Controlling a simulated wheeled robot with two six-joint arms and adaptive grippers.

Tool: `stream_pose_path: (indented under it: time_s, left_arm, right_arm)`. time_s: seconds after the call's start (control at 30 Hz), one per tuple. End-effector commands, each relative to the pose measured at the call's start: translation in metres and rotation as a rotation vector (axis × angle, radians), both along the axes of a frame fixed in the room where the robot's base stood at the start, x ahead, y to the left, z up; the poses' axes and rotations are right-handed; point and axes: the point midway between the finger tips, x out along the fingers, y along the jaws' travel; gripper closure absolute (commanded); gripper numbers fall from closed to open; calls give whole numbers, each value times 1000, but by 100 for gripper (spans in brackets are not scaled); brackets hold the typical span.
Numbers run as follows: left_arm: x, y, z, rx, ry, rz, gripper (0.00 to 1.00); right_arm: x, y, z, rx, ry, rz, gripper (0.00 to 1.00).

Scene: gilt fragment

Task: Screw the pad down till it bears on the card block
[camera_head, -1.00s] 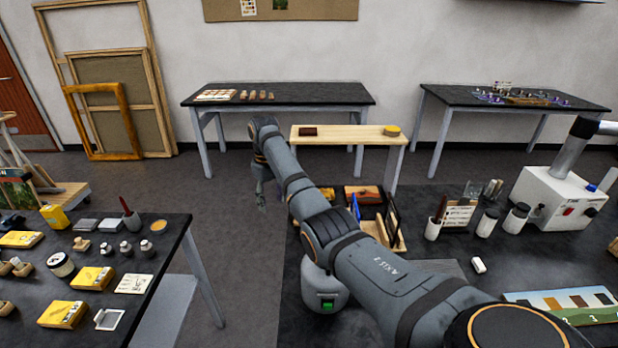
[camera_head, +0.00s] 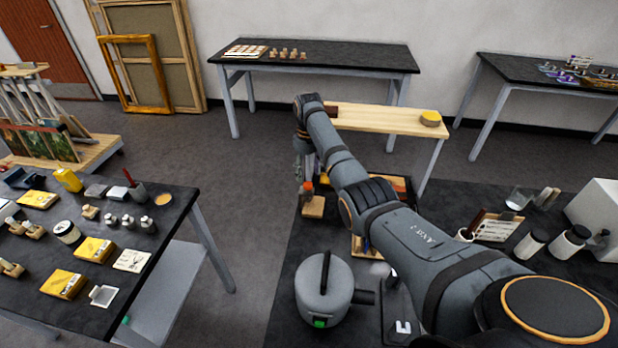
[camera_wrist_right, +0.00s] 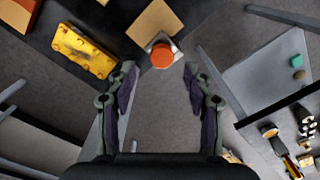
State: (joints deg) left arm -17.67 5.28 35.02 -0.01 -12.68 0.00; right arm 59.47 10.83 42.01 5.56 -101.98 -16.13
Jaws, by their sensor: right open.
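An orange round knob (camera_head: 308,187) stands at the near workbench's left edge, just above a light wooden block (camera_head: 313,207). In the right wrist view the orange knob (camera_wrist_right: 162,56) is seen end-on, over a small pale plate and beside a tan square board (camera_wrist_right: 154,24). I cannot make out the pad or card block, or whether they touch. My right gripper (camera_head: 304,178) hangs close above the knob. In the wrist view my right gripper (camera_wrist_right: 159,70) is open and empty, its fingertips either side of the knob and apart from it. My left gripper is not in view.
A grey lidded pot (camera_head: 323,290) stands on the near bench. A wooden-topped bench (camera_head: 385,118) is behind my arm. A cluttered dark table (camera_head: 170,245) is at left, with open floor between.

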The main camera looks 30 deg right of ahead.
Motion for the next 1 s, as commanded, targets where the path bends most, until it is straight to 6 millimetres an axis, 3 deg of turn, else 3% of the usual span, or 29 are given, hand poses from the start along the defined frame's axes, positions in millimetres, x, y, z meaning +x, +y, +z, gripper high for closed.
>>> stream_pose_path:
  time_s: [0.23, 0.57, 0.97, 1.0]
  left_arm:
    - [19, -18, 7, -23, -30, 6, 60]
    - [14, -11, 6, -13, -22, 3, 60]
    - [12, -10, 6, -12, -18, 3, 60]
    - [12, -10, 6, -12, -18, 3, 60]
  right_arm:
    - [0, 1, -37, 1, 1, 1, 48]
    - [0, 1, -44, 0, -2, 1, 48]
    - [0, 1, -44, 0, -2, 1, 99]
    - [0, 1, -44, 0, -2, 1, 100]
